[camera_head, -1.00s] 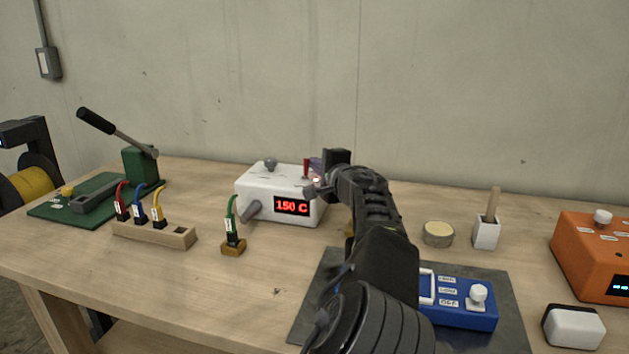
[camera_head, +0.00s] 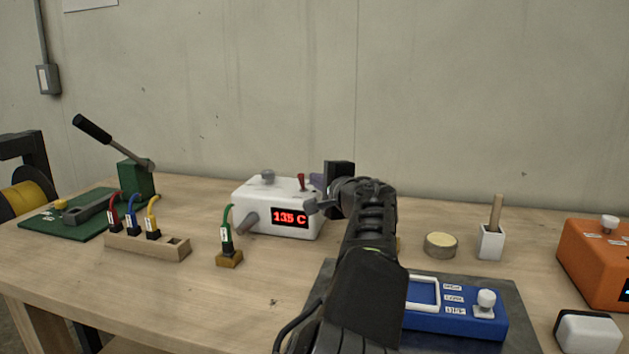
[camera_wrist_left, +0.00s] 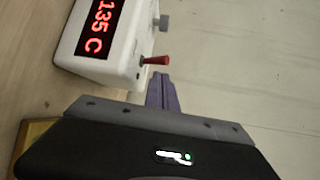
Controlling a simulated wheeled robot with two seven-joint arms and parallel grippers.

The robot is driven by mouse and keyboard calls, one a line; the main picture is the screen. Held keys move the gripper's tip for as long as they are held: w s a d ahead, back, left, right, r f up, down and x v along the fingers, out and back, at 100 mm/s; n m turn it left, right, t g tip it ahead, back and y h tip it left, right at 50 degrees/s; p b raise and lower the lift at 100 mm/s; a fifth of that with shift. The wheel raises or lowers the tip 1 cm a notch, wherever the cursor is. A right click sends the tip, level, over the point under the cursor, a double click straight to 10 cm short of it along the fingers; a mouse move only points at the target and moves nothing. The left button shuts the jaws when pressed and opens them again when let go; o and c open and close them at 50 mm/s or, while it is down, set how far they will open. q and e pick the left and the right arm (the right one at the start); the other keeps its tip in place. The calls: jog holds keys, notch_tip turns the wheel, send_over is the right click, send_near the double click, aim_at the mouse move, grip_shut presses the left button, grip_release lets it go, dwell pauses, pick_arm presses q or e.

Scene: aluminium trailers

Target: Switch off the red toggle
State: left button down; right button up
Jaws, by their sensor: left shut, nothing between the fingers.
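The red toggle (camera_head: 301,182) stands on top of the white box (camera_head: 252,207), near its right end, and leans slightly left in the head view. The box's red display (camera_head: 290,217) reads 135 C. The toggle also shows in the left wrist view (camera_wrist_left: 155,61). My left gripper (camera_head: 316,182) is just right of the toggle, its purple fingers shut and empty. In the wrist view the purple fingertips (camera_wrist_left: 161,90) are close beside the toggle with a small gap. My right gripper is not in view.
A grey knob (camera_head: 267,177) is on the box top. A green plug (camera_head: 229,240) stands in front. A blue box (camera_head: 455,308) on a dark mat, a round tin (camera_head: 441,245), a white holder (camera_head: 490,243) and an orange box (camera_head: 596,262) are to the right.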

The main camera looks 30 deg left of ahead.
pick_arm(q)
jog(key=v, duration=0.5)
jog(key=shift+a, duration=0.1)
jog(key=shift+f, duration=0.1)
dwell(0.3)
